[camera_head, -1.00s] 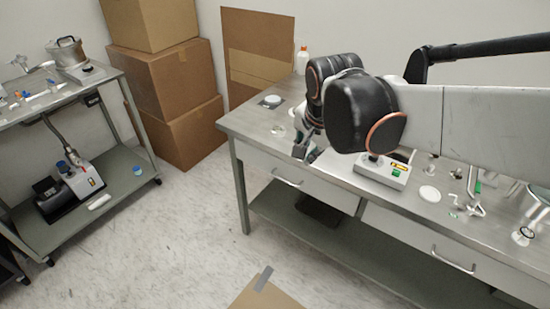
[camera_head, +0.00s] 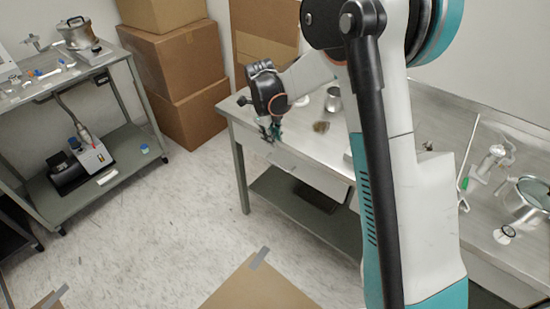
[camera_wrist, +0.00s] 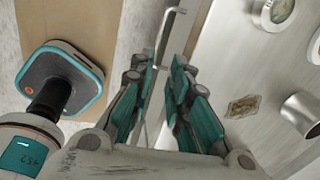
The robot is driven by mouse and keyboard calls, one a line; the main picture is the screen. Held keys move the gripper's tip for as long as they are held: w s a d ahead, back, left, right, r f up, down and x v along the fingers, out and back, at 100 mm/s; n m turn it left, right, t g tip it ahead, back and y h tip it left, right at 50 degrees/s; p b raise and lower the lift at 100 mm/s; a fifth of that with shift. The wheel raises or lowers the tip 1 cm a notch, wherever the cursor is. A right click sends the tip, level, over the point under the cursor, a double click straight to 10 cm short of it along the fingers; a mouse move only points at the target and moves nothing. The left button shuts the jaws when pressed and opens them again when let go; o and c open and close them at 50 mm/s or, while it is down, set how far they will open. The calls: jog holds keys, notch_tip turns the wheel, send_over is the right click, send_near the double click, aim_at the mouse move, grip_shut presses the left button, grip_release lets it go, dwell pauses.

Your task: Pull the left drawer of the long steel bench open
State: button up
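The long steel bench (camera_head: 304,142) stands at the centre and right of the head view. Its pale left drawer (camera_head: 318,174) is under the top and looks shut. My gripper (camera_head: 270,133) is at the bench's front edge, near the left end, pointing down by the drawer front. In the wrist view my gripper (camera_wrist: 161,68) is open, with two teal-padded fingers apart and nothing gripped. The metal drawer handle (camera_wrist: 168,30) lies just beyond the fingertips, in line with the gap. In the head view the gripper hides the handle, and my arm covers much of the bench.
On the bench top are a metal cup (camera_head: 333,101), a small brown item (camera_head: 321,127) and glassware (camera_head: 527,193) at the right. A steel cart (camera_head: 92,183) stands left, stacked boxes (camera_head: 185,65) behind. A cardboard sheet (camera_head: 258,288) lies in front. The floor between is clear.

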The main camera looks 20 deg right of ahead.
jog(key=f, duration=0.1)
jog(key=b, duration=0.5)
send_near(276, 161)
jog(key=s+f, duration=0.3)
jog(key=f, duration=0.1)
jog(key=shift+s+d, duration=0.15)
jog(key=shift+s, duration=0.25)
grip_shut()
